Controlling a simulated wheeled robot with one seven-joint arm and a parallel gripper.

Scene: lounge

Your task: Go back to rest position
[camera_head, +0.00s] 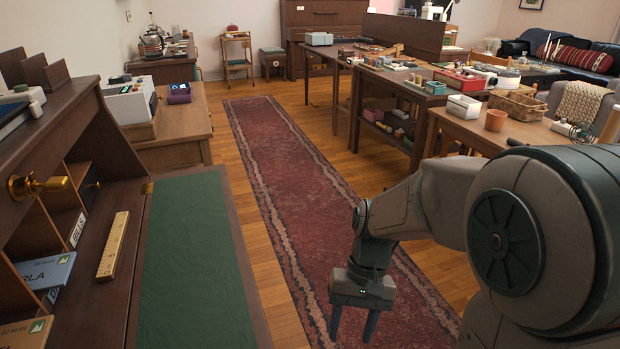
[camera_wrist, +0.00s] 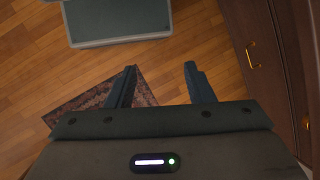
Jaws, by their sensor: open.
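My gripper (camera_head: 353,325) hangs at the end of my grey arm in the head view, pointing down above the red runner rug. Its two dark fingers are apart with nothing between them. The wrist view also shows my gripper (camera_wrist: 161,84) open and empty, with wooden floor and a piece of rug beyond the fingers. The arm is bent, with its large shoulder link filling the lower right of the head view.
A desk with a green writing surface (camera_head: 192,262), a wooden ruler (camera_head: 113,246) and pigeonholes stands at left. The rug (camera_head: 290,165) runs along a clear aisle. Cluttered tables stand at right, one with a terracotta pot (camera_head: 495,121). Wooden drawers (camera_wrist: 262,50) show in the wrist view.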

